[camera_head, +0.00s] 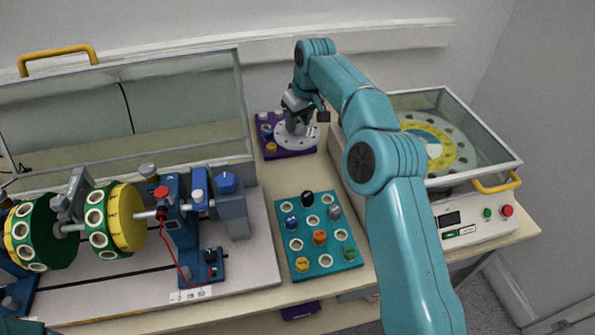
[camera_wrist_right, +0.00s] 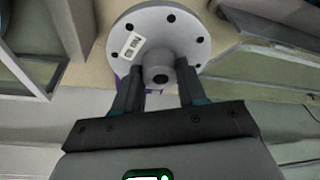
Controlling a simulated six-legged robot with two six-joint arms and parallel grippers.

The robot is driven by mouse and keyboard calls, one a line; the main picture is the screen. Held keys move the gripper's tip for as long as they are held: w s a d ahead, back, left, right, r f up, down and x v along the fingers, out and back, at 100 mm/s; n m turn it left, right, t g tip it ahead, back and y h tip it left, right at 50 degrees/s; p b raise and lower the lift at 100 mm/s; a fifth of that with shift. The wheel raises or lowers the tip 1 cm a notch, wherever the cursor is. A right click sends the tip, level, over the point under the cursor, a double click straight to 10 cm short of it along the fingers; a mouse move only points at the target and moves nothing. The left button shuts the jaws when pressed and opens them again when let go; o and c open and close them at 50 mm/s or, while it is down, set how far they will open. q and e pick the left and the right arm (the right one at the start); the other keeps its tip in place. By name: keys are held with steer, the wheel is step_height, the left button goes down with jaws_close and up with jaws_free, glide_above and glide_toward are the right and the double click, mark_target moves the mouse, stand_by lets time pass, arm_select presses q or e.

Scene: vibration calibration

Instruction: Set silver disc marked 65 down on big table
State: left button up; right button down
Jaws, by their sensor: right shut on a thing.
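The silver disc (camera_head: 291,143) is a round grey plate with holes and a central hub. My right gripper (camera_head: 297,121) is shut on its hub, at or just above a purple tray at the back of the big table (camera_head: 284,180). I cannot tell whether the disc touches the tray. In the right wrist view the disc (camera_wrist_right: 187,22) fills the top, its hub between the fingers of the right gripper (camera_wrist_right: 157,82). A small white label on it is too small to read surely. My left gripper is not in view.
The purple tray (camera_head: 272,157) holds several knobs. A teal tray (camera_head: 283,213) with colored pegs stands in front of it. A glass-lidded machine (camera_head: 471,217) is at right, and a rig with yellow-green drums (camera_head: 126,216) at left. Bare table lies between the trays.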

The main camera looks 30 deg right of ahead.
mark_target(307, 138)
step_height(307, 138, down, 13)
steer(key=shift+w+d+f, duration=0.1)
steer(key=shift+w+d, duration=0.05)
step_height(307, 138, down, 3)
steer(key=shift+f, duration=0.85)
steer(key=c, duration=0.6)
jaws_free()
steer(key=shift+c, duration=0.2)
steer(key=b+v, duration=0.1)
steer(key=v, duration=1.1)
steer(key=shift+r, duration=0.3)
